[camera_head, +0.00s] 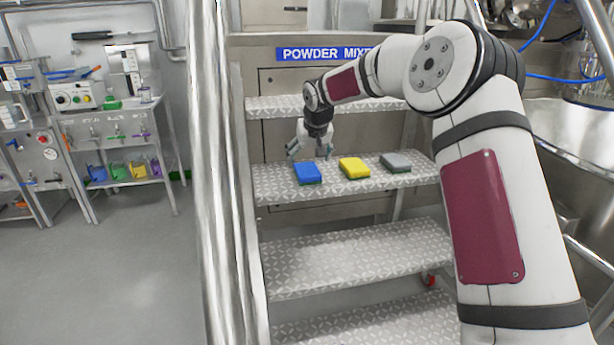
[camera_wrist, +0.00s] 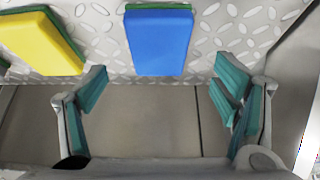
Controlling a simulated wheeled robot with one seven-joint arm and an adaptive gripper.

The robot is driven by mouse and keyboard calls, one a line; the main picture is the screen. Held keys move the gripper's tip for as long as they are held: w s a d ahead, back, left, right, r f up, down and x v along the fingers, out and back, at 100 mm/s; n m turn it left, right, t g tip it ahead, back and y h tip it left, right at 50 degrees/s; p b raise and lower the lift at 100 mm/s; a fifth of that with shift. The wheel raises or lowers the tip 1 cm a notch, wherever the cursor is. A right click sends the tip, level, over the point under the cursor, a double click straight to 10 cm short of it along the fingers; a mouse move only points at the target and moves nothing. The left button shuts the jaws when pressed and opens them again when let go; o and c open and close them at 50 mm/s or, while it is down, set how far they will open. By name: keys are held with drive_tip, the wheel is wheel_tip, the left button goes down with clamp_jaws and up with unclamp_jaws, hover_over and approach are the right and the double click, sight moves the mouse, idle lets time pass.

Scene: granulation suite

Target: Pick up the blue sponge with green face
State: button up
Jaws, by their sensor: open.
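The blue sponge with a green face (camera_head: 307,172) lies flat on a metal stair tread, blue side up, with its green layer showing along an edge underneath. It also shows in the wrist view (camera_wrist: 159,42) at the top middle, ahead of the fingers and between their lines. My gripper (camera_head: 310,149) is open and empty, above and just behind the blue sponge in the head view. In the wrist view my gripper (camera_wrist: 160,92) shows its teal finger pads spread wide, apart from the sponge.
A yellow sponge (camera_head: 354,168) and a grey sponge (camera_head: 396,162) lie to the right on the same patterned tread (camera_head: 275,192). Another tread (camera_head: 285,104) is above. A shiny handrail (camera_head: 212,200) stands at left. A sign (camera_head: 320,54) is behind.

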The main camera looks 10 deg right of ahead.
sight(308, 170)
drive_tip(key=shift+b+x, duration=0.7)
drive_tip(key=shift+x, duration=2.05)
drive_tip(key=shift+s+d, duration=0.1)
drive_tip(key=shift+s, duration=0.05)
drive_tip(key=shift+f, duration=0.2)
drive_tip(key=shift+c, duration=0.2)
drive_tip(key=c, duration=1)
drive_tip(key=shift+r+p, duration=0.55)
drive_tip(key=shift+r, duration=1.5)
drive_tip(key=s+r+p, duration=0.1)
drive_tip(key=s, duration=1.5)
drive_tip(key=shift+r+p, duration=0.2)
drive_tip(key=shift+p, duration=0.15)
